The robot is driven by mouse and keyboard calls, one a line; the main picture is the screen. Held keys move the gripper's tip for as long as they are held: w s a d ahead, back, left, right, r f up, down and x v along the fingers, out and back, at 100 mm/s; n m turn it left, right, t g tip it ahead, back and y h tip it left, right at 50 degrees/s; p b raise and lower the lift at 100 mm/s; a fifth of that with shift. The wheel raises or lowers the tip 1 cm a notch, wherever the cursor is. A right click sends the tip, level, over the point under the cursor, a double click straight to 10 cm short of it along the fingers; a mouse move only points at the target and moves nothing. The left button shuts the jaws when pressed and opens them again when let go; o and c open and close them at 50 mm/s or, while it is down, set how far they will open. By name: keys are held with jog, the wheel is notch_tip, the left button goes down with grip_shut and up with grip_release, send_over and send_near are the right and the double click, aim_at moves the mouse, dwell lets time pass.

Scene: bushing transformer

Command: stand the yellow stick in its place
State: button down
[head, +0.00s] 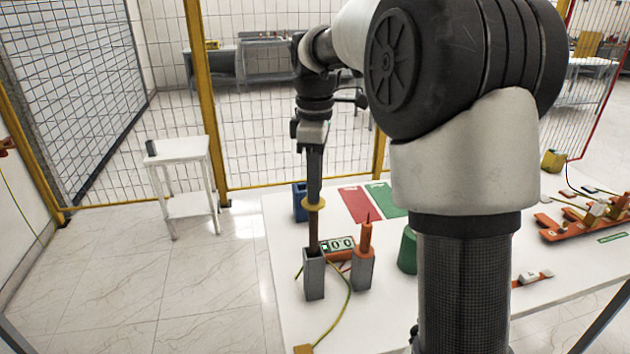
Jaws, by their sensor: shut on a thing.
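The yellow stick (314,203) shows as a yellow collar with a dark brown shaft below it. My gripper (314,188) is shut on it just above the collar and points straight down. The stick is about upright. The shaft's lower end meets the top opening of a grey square holder (314,278); I cannot tell how deep it is inside. The collar is well above the holder's rim. The stick's upper part is hidden by my gripper.
An orange stick (365,238) stands in a second grey holder (362,272) just to the right. A small display (340,244) is behind. A blue box (300,202), red (358,204) and green mats (387,198) and a green cylinder (407,250) are nearby. A yellow cable (347,300) lies in front.

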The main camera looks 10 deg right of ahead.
jog(key=b, duration=0.7)
send_over(315, 250)
jog(key=w, duration=0.1)
jog(key=shift+d+f, duration=0.1)
jog(key=shift+f, duration=6.25)
jog(key=shift+f+b, duration=0.4)
jog(key=shift+f, duration=0.25)
jog(key=c, duration=1.5)
grip_release()
jog(key=shift+o, duration=0.2)
jog(key=shift+r, duration=0.1)
